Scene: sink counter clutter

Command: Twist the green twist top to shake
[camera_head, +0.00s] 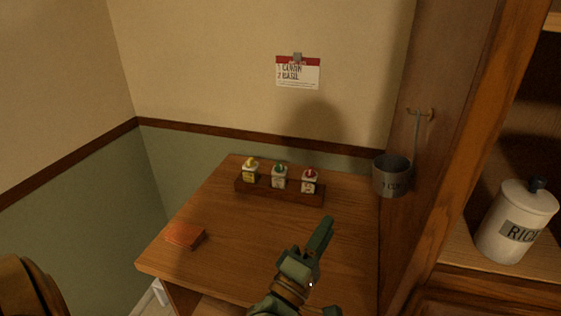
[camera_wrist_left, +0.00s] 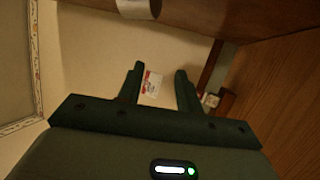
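The green twist top (camera_head: 280,168) sits on the middle small white jar (camera_head: 279,182) in a dark wooden rack (camera_head: 262,194) at the back of the table. A yellow-topped jar (camera_head: 250,172) stands to its left and a red-topped jar (camera_head: 310,182) to its right. My left gripper (camera_head: 323,226) is in front of the rack and to its right, apart from the jars. The left wrist view shows its two fingers (camera_wrist_left: 160,70) spread with nothing held between them. A small pale jar (camera_wrist_left: 210,100) shows beyond the right finger there. My right gripper is not in view.
A wooden table (camera_head: 225,225) has an orange block (camera_head: 184,236) at its left. A grey metal cup (camera_head: 391,176) hangs by the cabinet side. A rice canister (camera_head: 516,222) stands on the right shelf. The table's middle is clear.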

